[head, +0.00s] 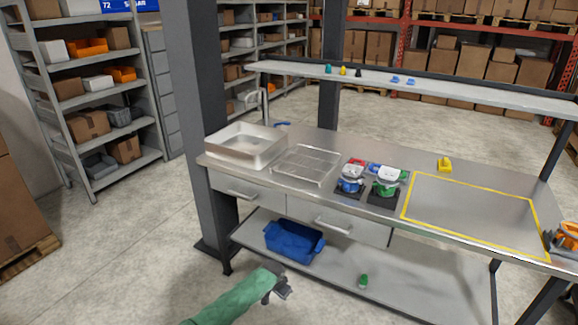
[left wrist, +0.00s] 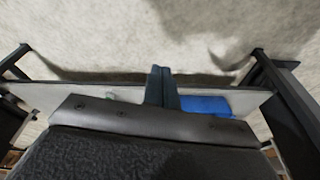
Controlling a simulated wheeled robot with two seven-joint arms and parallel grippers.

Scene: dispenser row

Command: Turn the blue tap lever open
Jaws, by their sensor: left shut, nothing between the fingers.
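A pale curved tap spout (head: 263,97) rises behind the basin. My left gripper (head: 283,290) is low in front of the bench, over the floor, well apart from the lever. In the left wrist view its two fingers (left wrist: 162,82) are together and hold nothing. The lever does not show in the left wrist view. My right gripper is in neither view.
A wire rack (head: 305,166) and two dispensers, blue (head: 351,181) and green (head: 386,184), stand on the bench. A yellow-outlined area (head: 470,210) is mostly clear. A blue bin (head: 294,243) sits on the lower shelf. A dark post (head: 200,120) stands left of the basin.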

